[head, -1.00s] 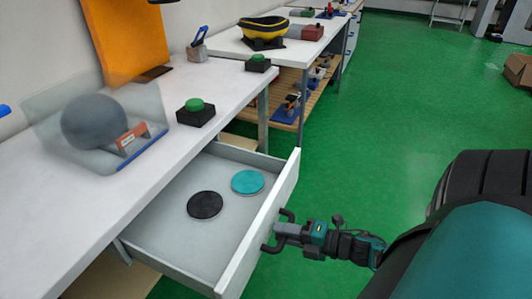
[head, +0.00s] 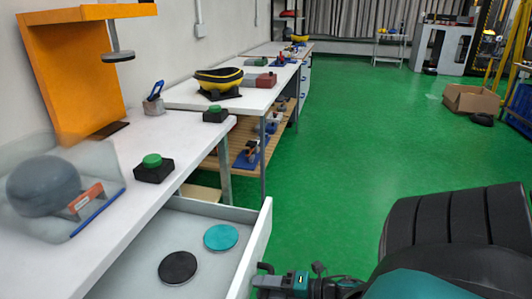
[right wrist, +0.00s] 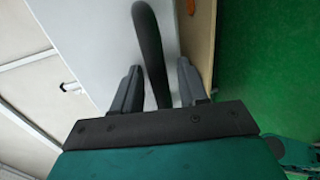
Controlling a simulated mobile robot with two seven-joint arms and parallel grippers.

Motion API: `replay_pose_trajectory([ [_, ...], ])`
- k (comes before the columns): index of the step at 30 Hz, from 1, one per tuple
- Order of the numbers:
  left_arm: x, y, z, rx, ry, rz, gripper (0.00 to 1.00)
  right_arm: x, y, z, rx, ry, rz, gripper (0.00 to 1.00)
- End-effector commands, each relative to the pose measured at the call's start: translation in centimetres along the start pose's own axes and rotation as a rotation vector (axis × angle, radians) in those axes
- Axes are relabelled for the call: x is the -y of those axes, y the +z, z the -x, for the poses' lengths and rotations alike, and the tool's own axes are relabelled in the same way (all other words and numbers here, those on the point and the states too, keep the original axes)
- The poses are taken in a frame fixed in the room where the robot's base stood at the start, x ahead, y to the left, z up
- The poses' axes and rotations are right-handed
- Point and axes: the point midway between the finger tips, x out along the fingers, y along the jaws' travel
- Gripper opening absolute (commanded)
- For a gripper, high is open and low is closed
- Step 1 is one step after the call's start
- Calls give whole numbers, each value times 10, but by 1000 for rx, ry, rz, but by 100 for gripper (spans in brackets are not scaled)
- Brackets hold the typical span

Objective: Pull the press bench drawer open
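The press bench drawer (head: 257,236) stands pulled out from under the white bench top (head: 105,205), its inside showing. A black disc (head: 178,267) and a teal disc (head: 221,237) lie flat in it. My right gripper (head: 268,284) is at the dark handle on the drawer's front, low in the head view. In the right wrist view the handle bar (right wrist: 150,45) runs between my two fingers (right wrist: 158,82), which stand apart with gaps beside the bar. The gripper is open around the handle. My left gripper is not in view.
On the bench stand a black box with a green button (head: 153,168), an orange press frame (head: 70,75) and a grey ball (head: 43,187) behind a clear guard. A second bench (head: 180,92) continues beyond. The green floor (head: 345,150) right of the benches is open.

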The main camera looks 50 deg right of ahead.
Motion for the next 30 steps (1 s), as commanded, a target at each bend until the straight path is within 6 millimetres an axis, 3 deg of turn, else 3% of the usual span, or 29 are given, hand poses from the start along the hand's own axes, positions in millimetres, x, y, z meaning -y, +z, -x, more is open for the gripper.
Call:
replay_pose_trajectory([
  [8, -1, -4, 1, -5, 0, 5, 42, 0, 0, 8, 1, -2, -1, 43],
  [21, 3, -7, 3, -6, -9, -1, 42, 0, 0, 98, 1, -4, -2, 43],
  [30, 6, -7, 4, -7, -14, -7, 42, 0, 0, 128, 1, -1, 0, 43],
])
